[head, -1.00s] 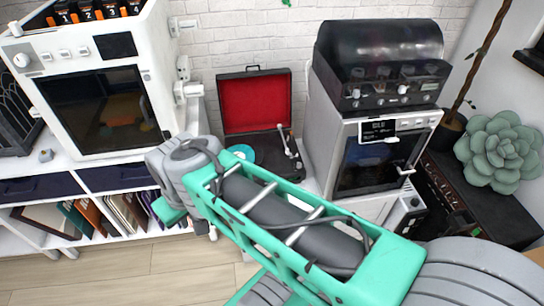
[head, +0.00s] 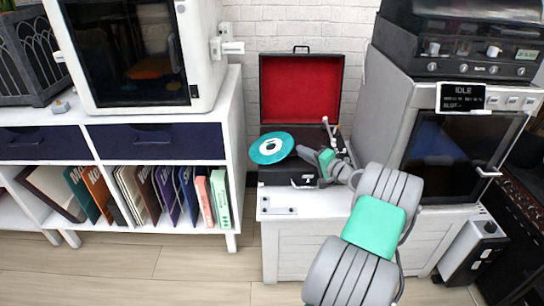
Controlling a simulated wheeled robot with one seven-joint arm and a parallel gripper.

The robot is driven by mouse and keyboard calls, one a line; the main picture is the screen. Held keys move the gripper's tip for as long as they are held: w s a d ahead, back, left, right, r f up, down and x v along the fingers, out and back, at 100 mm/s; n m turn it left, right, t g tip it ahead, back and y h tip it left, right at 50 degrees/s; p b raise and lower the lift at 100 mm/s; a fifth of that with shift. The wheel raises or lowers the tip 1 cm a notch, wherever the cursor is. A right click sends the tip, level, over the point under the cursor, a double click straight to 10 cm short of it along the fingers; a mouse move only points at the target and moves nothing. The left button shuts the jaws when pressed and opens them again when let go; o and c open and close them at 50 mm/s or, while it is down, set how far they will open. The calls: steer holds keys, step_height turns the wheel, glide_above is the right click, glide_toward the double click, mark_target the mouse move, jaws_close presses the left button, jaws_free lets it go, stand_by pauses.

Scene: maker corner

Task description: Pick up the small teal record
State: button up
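The small teal record (head: 272,147) has a pale centre and shows at the left side of the open suitcase record player (head: 302,92). Its left edge reaches a little past the case, and it appears slightly raised over the deck. My gripper (head: 300,152) comes in from the right and meets the record's right edge. It appears shut on that edge, though the fingertips are small and partly hidden. My wrist and forearm cover part of the deck's right side.
The player stands on a white cabinet (head: 285,230). The tonearm (head: 328,130) is close to my gripper. A grey oven-like machine (head: 455,145) stands at the right, and a white shelf unit (head: 232,130) with record sleeves at the left. The floor in front is clear.

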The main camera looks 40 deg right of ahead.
mark_target(293, 153)
steer(key=w, duration=0.2)
steer(key=w+b, duration=0.2)
steer(key=w, duration=0.1)
steer(key=shift+w+a+f, duration=0.1)
steer(key=shift+w+f, duration=0.25)
jaws_close()
steer(key=shift+r, duration=0.1)
step_height(293, 153, up, 10)
steer(key=p, duration=0.3)
steer(key=shift+p, duration=0.3)
steer(key=shift+c, duration=1)
jaws_free()
steer(key=shift+s, duration=0.1)
jaws_close()
